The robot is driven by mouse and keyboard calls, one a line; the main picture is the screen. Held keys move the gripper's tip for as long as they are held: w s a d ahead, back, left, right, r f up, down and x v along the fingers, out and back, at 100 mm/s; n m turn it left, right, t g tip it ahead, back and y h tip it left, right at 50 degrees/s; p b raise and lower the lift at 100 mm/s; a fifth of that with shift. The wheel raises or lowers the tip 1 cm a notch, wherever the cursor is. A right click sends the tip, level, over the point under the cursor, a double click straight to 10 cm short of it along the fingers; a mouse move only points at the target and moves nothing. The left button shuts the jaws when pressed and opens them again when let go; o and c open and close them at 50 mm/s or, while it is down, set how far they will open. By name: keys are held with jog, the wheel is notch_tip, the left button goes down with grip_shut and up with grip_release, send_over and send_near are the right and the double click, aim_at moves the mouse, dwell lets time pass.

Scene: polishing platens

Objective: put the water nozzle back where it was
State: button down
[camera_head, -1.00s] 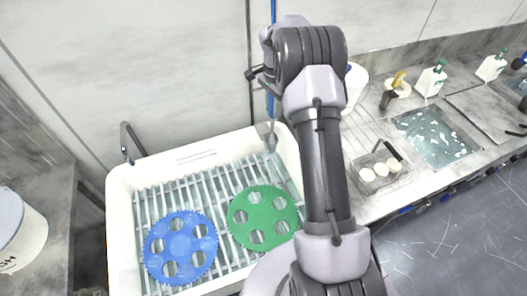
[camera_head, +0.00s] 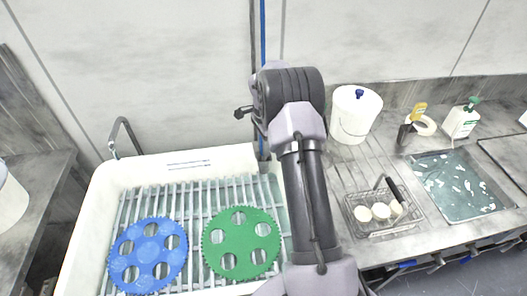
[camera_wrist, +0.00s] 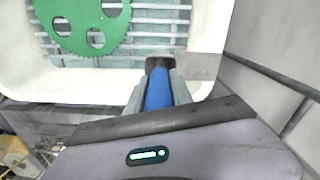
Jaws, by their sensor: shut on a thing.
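The water nozzle (camera_wrist: 158,92) is blue with a dark end, and it sits between the two grey fingers of my gripper (camera_wrist: 160,75) in the wrist view. My gripper is shut on it, above the white sink's edge. In the head view my arm hides most of the gripper. A blue hose (camera_head: 263,35) hangs down the back wall there, running behind my arm. The white sink (camera_head: 95,215) has a slatted rack. On the rack lie a blue platen (camera_head: 148,257) and a green platen (camera_head: 240,236), which also shows in the wrist view (camera_wrist: 72,40).
A bent grey pipe (camera_head: 125,125) rises at the sink's back left corner. To the right on the counter stand a white bucket (camera_head: 355,115), a wire basket (camera_head: 400,225) with white pieces, a water basin (camera_head: 485,190) and a bottle (camera_head: 461,120). A wall stands close behind the sink.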

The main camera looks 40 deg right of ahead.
jog(key=shift+f, duration=0.3)
jog(key=c, duration=1.1)
grip_release()
